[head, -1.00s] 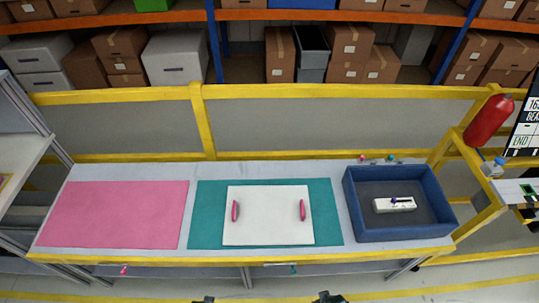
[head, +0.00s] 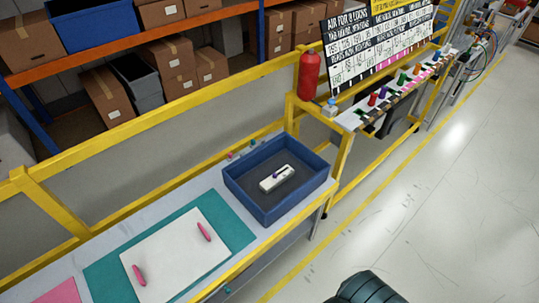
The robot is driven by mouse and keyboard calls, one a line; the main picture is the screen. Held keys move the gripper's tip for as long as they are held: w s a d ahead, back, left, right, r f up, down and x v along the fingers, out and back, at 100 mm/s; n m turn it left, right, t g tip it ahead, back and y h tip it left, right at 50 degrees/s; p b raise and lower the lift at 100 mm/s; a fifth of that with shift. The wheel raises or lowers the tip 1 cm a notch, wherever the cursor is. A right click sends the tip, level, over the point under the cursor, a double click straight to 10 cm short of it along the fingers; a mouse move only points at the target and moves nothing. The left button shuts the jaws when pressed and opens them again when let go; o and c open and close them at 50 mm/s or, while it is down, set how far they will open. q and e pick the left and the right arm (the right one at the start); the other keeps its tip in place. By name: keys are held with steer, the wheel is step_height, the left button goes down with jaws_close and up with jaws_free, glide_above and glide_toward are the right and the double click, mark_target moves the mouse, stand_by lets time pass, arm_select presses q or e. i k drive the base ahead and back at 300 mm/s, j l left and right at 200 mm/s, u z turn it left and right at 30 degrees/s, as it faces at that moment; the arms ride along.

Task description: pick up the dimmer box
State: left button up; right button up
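A small white box with a dark knob or slider on top, which looks like the dimmer box (head: 268,184), lies in the blue tray (head: 265,218) at the right end of the table. It lies flat on the tray's dark floor, clear of the walls. Neither of my grippers can be made out in the head view. A dark rounded part shows at the bottom edge, right of the middle, apart from the tray; it shows no fingertips.
A white panel (head: 175,257) with two pink handles lies on a teal mat (head: 232,218) left of the tray. A yellow rail (head: 150,112) runs behind the table. A red cylinder (head: 310,76) stands beyond the tray. Open floor (head: 440,190) lies to the right.

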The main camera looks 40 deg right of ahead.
mark_target(268, 185)
steer(key=z, duration=1.3)
